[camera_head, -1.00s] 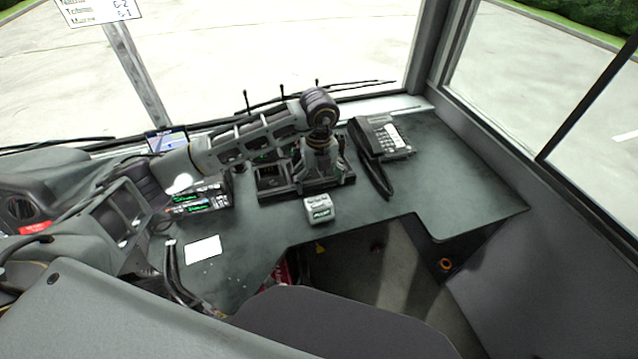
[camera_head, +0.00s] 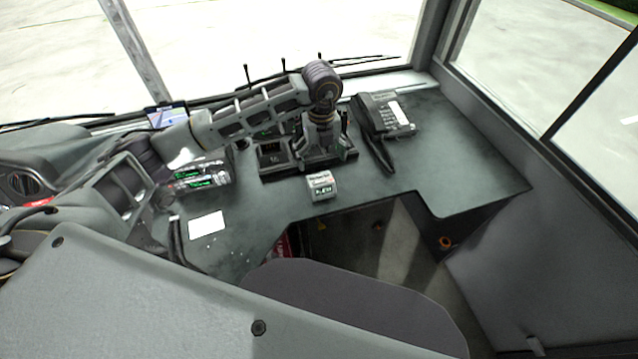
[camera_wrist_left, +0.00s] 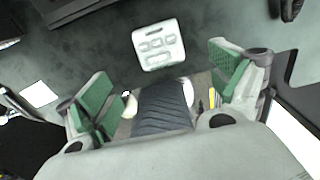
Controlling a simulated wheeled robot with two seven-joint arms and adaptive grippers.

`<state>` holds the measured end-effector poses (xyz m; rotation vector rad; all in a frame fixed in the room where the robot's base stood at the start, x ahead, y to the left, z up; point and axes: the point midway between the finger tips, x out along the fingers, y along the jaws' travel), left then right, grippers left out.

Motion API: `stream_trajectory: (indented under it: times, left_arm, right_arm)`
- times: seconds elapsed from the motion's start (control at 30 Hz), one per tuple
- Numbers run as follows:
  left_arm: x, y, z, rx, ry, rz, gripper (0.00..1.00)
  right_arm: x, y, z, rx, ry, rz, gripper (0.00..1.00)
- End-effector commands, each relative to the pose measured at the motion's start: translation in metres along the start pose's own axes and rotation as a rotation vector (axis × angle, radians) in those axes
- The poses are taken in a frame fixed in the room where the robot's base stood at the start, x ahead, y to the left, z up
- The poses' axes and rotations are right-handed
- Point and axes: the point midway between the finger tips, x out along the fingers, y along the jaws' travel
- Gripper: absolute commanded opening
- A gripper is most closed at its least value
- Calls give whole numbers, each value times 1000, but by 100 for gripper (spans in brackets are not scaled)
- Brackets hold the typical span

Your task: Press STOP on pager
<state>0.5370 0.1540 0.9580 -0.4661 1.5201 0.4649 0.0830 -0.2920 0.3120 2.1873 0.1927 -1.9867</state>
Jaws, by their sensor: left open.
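The pager (camera_head: 321,187) is a small light box with a dark-lettered face, lying near the desk's front edge in the head view. In the left wrist view the pager (camera_wrist_left: 158,45) shows pale, with large grey marks that I cannot read clearly. No STOP label is legible. My left gripper (camera_head: 320,150) points down over the desk just behind the pager, apart from it. In the left wrist view my left gripper (camera_wrist_left: 163,88) has its green-padded fingers spread wide with nothing between them.
A desk phone (camera_head: 383,115) stands right of my arm. A radio charger rack (camera_head: 275,157) is behind the pager. Devices with green displays (camera_head: 200,176) and a white card (camera_head: 206,223) lie left. A chair back (camera_head: 350,300) is in front. The desk's right side is clear.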

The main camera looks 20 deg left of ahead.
Motion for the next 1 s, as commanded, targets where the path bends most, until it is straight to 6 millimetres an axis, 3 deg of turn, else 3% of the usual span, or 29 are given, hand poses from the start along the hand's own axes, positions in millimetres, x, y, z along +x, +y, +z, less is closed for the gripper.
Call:
stream_trajectory:
  times: [0.27,0.67,1.0]
  left_arm:
    - [0,0,0,0,0,0,93]
    - [0,0,0,0,0,0,41]
    - [0,0,0,0,0,0,0]
  right_arm:
    - [0,2,-8,0,9,2,40]
    - [1,3,-13,0,14,3,40]
    - [0,0,0,0,1,0,40]
